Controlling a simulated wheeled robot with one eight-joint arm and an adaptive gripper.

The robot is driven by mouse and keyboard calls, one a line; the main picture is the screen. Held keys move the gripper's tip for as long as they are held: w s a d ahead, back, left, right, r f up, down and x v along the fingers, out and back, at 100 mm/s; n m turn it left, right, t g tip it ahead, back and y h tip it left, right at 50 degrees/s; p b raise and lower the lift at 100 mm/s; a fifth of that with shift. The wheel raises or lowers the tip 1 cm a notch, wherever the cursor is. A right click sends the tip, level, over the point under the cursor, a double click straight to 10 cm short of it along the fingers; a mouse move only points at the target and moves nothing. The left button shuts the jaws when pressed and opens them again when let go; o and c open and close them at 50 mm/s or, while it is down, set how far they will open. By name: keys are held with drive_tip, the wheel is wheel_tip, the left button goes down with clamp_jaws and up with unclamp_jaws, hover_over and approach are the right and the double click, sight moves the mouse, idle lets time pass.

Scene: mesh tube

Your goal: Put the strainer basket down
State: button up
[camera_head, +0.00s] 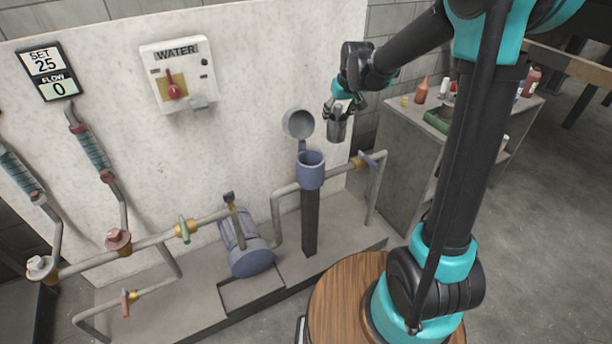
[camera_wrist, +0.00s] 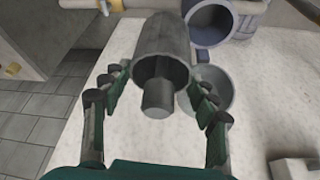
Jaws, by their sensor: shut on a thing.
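The strainer basket (camera_head: 337,130) is a dark grey cylinder. My gripper (camera_head: 340,108) is shut on it and holds it in the air, up and to the right of the blue strainer housing (camera_head: 311,172). The housing's lid (camera_head: 298,123) stands open behind it. In the wrist view the basket (camera_wrist: 164,45) lies between the fingers of my gripper (camera_wrist: 160,88), with a knob at its near end. The open housing (camera_wrist: 210,22) and the round lid (camera_wrist: 212,88) show to its right, partly hidden by the basket and a finger.
A grey bench (camera_head: 405,132) stands at the right, with an orange bottle (camera_head: 422,90), a green tray (camera_head: 437,120) and other small items. Its front left top looks clear. Pipes, a blue pump (camera_head: 247,250) and a white wall panel (camera_head: 240,100) are at the left.

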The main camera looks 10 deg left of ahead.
drive_tip(key=s+a+r+n, duration=0.2)
drive_tip(key=a+r, duration=0.5)
drive_tip(key=a, duration=0.2)
drive_tip(key=y, duration=0.1)
approach(311, 151)
drive_tip(key=f, duration=0.1)
drive_tip(key=a+f, duration=0.1)
drive_tip(key=s+a+f, duration=0.1)
drive_tip(key=f, duration=0.1)
drive_tip(key=shift+s, duration=0.1)
drive_tip(key=shift+f, duration=0.1)
drive_tip(key=shift+f, duration=0.35)
drive_tip(key=shift+f, duration=0.2)
drive_tip(key=o, duration=1.3)
drive_tip(key=shift+r, duration=0.1)
